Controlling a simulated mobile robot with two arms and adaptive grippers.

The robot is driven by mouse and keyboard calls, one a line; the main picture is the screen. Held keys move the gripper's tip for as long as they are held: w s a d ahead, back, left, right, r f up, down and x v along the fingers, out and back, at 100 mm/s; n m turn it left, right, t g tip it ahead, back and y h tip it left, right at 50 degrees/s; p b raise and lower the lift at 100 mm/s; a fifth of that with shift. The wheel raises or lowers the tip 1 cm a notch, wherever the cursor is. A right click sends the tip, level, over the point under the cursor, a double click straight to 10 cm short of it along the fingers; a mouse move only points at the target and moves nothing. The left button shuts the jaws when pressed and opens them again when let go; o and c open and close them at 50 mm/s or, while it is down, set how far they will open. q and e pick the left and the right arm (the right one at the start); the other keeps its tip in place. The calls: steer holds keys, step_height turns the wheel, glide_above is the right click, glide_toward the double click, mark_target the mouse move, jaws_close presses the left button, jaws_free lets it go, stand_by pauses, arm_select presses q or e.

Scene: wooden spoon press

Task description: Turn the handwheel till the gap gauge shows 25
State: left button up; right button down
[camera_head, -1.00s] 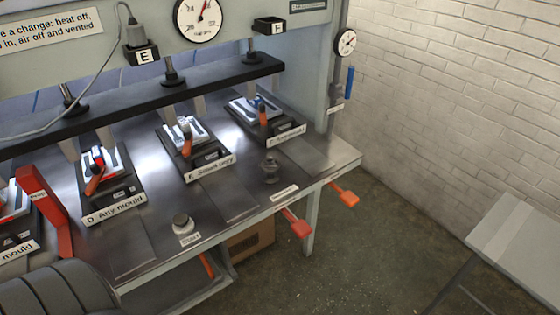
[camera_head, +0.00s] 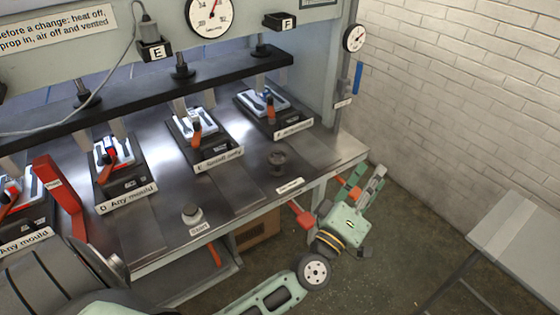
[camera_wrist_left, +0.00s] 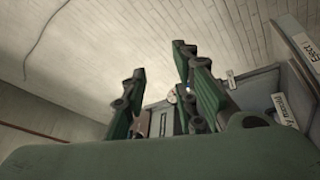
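I cannot make out a handwheel in either view. A large round white dial with a red needle (camera_head: 210,15) sits on the upper frame of the press. A smaller round gauge (camera_head: 354,38) is on the right post. I cannot read either one, or tell which is the gap gauge. My left gripper (camera_head: 366,180) is at the right front corner of the press bench, partly in front of an orange handle (camera_head: 355,192). Its fingers stand apart with nothing between them; the left wrist view shows the same open fingers (camera_wrist_left: 163,75). My right gripper is not in view.
The metal bench (camera_head: 160,240) carries several moulds with orange handles. A red handle (camera_head: 304,217) juts from its front edge. A round Start button (camera_head: 192,213) and a dark knob (camera_head: 277,158) stand on top. A grey table (camera_head: 520,240) is at the right; floor lies between.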

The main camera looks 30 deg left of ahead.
arm_select(q)
steer(key=w+a+f+n+g+y, duration=0.1)
steer(key=a+n+y, duration=0.4)
steer(key=n+y, duration=0.1)
steer(key=w+a+f+n+g+y, duration=0.2)
steer(key=a+n+y, duration=0.3)
steer(key=n+g+y, duration=0.7)
steer(key=n+g, duration=0.1)
steer(key=g, duration=0.2)
glide_toward(282, 165)
steer(key=x, duration=0.4)
steer(key=p+x, duration=0.1)
steer(key=x, duration=0.6)
steer(key=shift+w+a+f+p, duration=0.1)
steer(key=shift+w+a+p, duration=0.15)
steer(key=shift+w+p, duration=0.05)
steer(key=shift+c, duration=0.4)
jaws_close()
